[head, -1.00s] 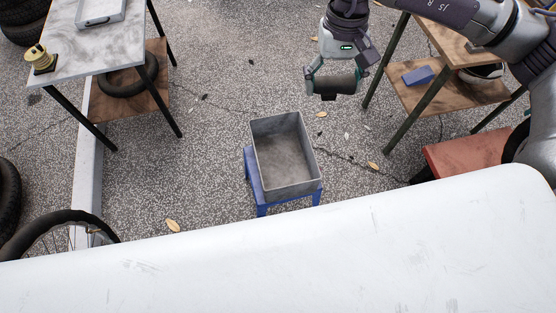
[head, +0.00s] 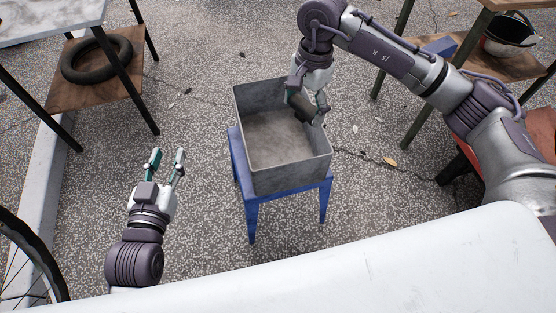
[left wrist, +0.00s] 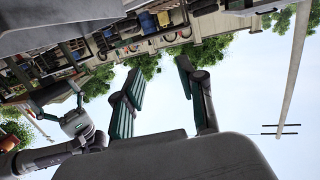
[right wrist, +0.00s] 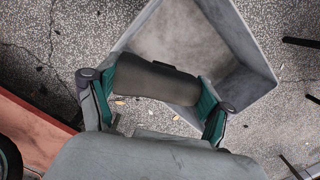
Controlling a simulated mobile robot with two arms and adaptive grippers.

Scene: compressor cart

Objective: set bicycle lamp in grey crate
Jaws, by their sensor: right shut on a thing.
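The grey crate (head: 290,172) stands open and looks empty on a blue stool, in the middle of the head view. My right gripper (head: 308,108) is shut on the bicycle lamp (head: 299,104), a dark rounded cylinder, at the crate's far right rim. In the right wrist view the lamp (right wrist: 155,80) lies crosswise between the two fingers, with the crate (right wrist: 245,40) behind it. I cannot tell its exact height over the crate. My left gripper (head: 166,160) is open and empty, left of the crate; its spread fingers show in the left wrist view (left wrist: 165,95).
The blue stool (head: 246,205) bears the crate. A table with a tyre (head: 97,58) on its lower shelf is at the upper left. A wooden table (head: 468,62) with a helmet (head: 508,36) is at the upper right. The ground around the stool is mostly clear.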

